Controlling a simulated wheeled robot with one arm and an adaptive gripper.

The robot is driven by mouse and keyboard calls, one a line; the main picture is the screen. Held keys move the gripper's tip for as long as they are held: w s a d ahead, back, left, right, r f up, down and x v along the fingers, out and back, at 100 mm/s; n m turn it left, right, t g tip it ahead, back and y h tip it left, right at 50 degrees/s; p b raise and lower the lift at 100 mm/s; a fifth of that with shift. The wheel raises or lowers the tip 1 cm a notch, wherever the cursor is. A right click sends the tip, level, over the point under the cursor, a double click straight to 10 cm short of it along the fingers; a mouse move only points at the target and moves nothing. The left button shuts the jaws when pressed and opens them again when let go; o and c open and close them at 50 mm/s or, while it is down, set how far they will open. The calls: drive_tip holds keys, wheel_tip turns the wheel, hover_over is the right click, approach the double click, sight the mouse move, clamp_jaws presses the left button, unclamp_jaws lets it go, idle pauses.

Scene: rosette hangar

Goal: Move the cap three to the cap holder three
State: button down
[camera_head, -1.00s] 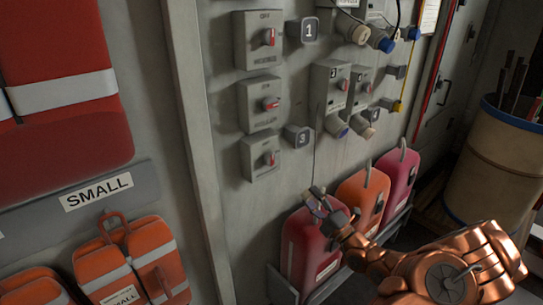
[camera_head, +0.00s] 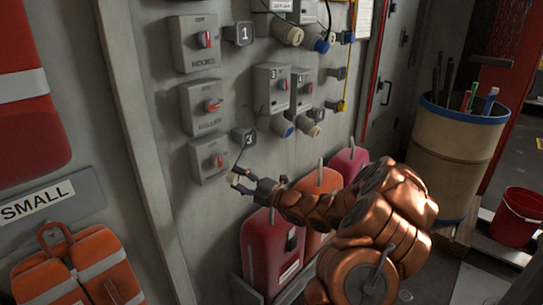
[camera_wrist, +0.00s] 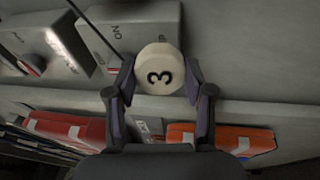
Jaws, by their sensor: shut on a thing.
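The cap three (camera_wrist: 159,70) is a cream round cap with a black 3 on its face. It sits between the fingertips of my gripper (camera_wrist: 160,85), which is shut on it. In the head view my gripper (camera_head: 241,182) is in front of the wall, below and slightly left of a dark block marked 3 (camera_head: 244,139), apart from it. This block appears to be the cap holder three. The cap shows there only as a small pale spot. In the wrist view the holder cannot be made out.
Switch boxes (camera_head: 208,160) line the wall left of the holder. Sockets with blue and cream ends (camera_head: 281,126) stick out to its right. Red and orange cases (camera_head: 271,250) stand below my arm. A drum (camera_head: 455,155) and a red bucket (camera_head: 518,217) stand at right.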

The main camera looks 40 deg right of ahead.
sight(249, 139)
drive_tip(key=s+d+r+m+h+b, duration=0.25)
drive_tip(key=d+r+h, duration=0.25)
drive_tip(key=d+r, duration=0.45)
drive_tip(key=shift+w+f+b, duration=0.2)
drive_tip(key=shift+w+b, duration=0.35)
drive_tip(key=shift+w, duration=0.45)
drive_tip(key=shift+w+f+b, duration=0.25)
drive_tip(key=shift+w+b, duration=0.25)
drive_tip(key=shift+w, duration=0.45)
drive_tip(key=shift+w+f+b, duration=0.2)
drive_tip(key=shift+w+b, duration=0.35)
drive_tip(key=shift+w, duration=0.45)
drive_tip(key=shift+p, duration=2.25)
drive_tip(key=shift+w+a+p, duration=0.15)
drive_tip(key=shift+w+p, duration=0.25)
drive_tip(key=shift+w, duration=0.05)
drive_tip(key=shift+c, duration=1.7)
unclamp_jaws()
drive_tip(key=v, duration=1.2)
